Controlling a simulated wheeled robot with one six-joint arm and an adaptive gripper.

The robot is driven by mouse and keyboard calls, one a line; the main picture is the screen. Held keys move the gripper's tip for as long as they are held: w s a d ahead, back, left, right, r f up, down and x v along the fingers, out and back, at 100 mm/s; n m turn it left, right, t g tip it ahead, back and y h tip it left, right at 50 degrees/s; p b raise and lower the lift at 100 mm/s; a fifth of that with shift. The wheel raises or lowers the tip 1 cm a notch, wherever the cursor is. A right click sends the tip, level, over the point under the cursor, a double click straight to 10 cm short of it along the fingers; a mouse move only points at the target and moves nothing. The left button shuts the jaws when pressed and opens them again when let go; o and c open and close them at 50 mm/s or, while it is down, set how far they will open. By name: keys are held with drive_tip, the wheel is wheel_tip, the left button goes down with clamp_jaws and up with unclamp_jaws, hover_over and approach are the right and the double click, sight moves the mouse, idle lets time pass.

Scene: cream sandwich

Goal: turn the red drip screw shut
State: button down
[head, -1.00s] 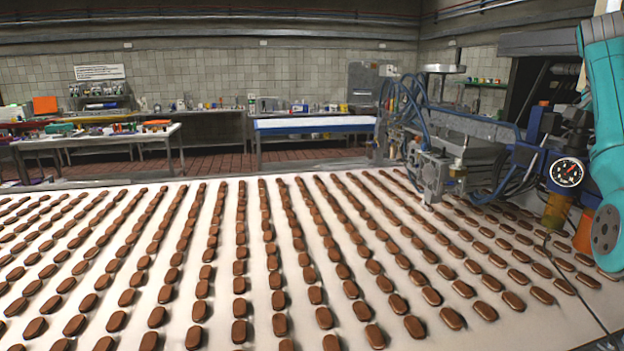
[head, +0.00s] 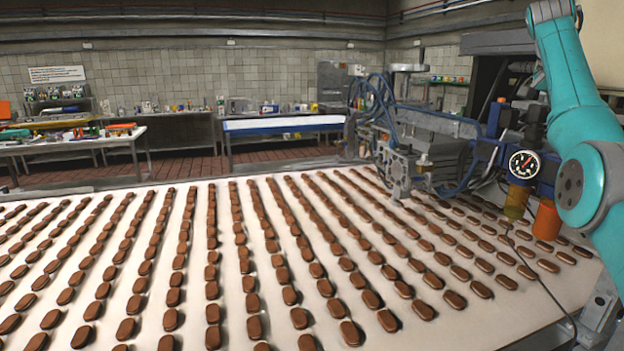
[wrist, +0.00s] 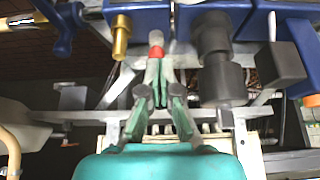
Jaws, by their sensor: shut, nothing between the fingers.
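The red drip screw (wrist: 156,52) shows in the wrist view as a small red piece under a pale rounded tip, between a brass fitting and a dark cylinder. My gripper (wrist: 158,66) is shut and empty. Its green-padded fingertips come together right at the near side of the red piece. I cannot tell whether they touch it. In the head view my teal arm comes in from the right edge. I cannot make out the gripper or the red screw there.
A pressure gauge (head: 523,164), an amber bowl (head: 515,202) and an orange bowl (head: 547,221) hang on the blue air unit. The brass fitting (wrist: 121,38) and dark cylinder (wrist: 217,65) flank the fingers. A white conveyor (head: 230,222) carries rows of chocolate-coated bars below.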

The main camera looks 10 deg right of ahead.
drive_tip(key=shift+r, duration=1.3)
